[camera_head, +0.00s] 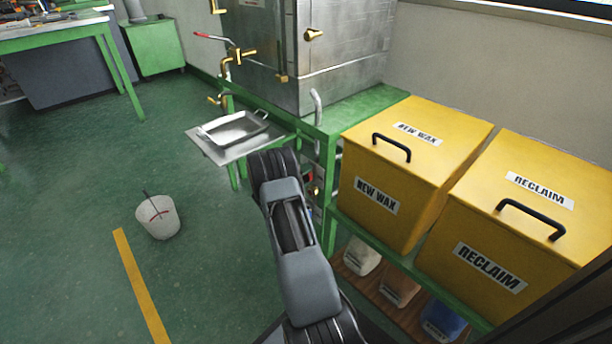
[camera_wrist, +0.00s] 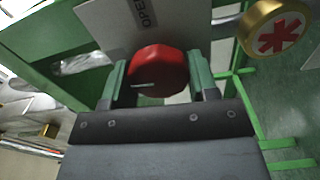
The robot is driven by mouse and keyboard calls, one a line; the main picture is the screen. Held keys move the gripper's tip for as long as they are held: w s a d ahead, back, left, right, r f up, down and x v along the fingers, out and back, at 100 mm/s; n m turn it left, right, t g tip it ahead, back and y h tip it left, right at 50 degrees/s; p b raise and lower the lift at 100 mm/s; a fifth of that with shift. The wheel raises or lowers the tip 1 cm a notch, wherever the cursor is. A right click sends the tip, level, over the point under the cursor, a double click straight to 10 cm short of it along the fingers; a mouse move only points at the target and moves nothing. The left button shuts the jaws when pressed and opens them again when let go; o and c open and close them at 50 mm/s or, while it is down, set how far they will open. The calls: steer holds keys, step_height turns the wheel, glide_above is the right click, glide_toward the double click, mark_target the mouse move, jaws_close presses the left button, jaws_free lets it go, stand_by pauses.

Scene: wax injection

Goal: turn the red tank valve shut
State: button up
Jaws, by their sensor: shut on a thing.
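The red tank valve (camera_wrist: 158,71) is a round red knob with a pale mark on its face, in the middle of the wrist view. My gripper (camera_wrist: 158,82) has its two green fingers on the left and right of the knob and is shut on it. A white plate (camera_wrist: 112,22) with the letters "OPE" is just behind the knob; the rest of its word is cut off. In the head view my arm reaches down beside the green stand, and the gripper and the held knob are hidden behind it.
A brass cap with a red star (camera_wrist: 275,28) is close at the upper right in the wrist view. In the head view, a metal tray (camera_head: 236,129) sits left of my arm, and yellow bins (camera_head: 420,150) stand to the right. A white bucket (camera_head: 158,217) stands on open floor.

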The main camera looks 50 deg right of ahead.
steer(key=n, duration=0.4)
steer(key=shift+s+f+n, duration=0.1)
steer(key=shift+f+n, duration=0.1)
steer(key=shift+n, duration=0.1)
steer(key=n+p, duration=0.1)
steer(key=n, duration=0.3)
steer(key=shift+a+n+p, duration=0.1)
steer(key=shift+n+p, duration=0.2)
steer(key=n+p, duration=0.1)
steer(key=n, duration=0.4)
steer(key=shift+s+f+p, duration=0.1)
steer(key=shift+s+p, duration=0.05)
steer(key=shift+p, duration=0.2)
steer(key=shift+f+n+p, duration=0.1)
steer(key=shift+n+p, duration=0.55)
steer(key=shift+n, duration=1.55)
steer(key=shift+s+n, duration=0.1)
steer(key=shift+n, duration=0.2)
steer(key=o, duration=0.9)
steer(key=shift+o, duration=0.2)
steer(key=w+a+p, duration=0.1)
steer(key=a+p, duration=0.2)
steer(key=a, duration=1)
steer(key=shift+a, duration=0.35)
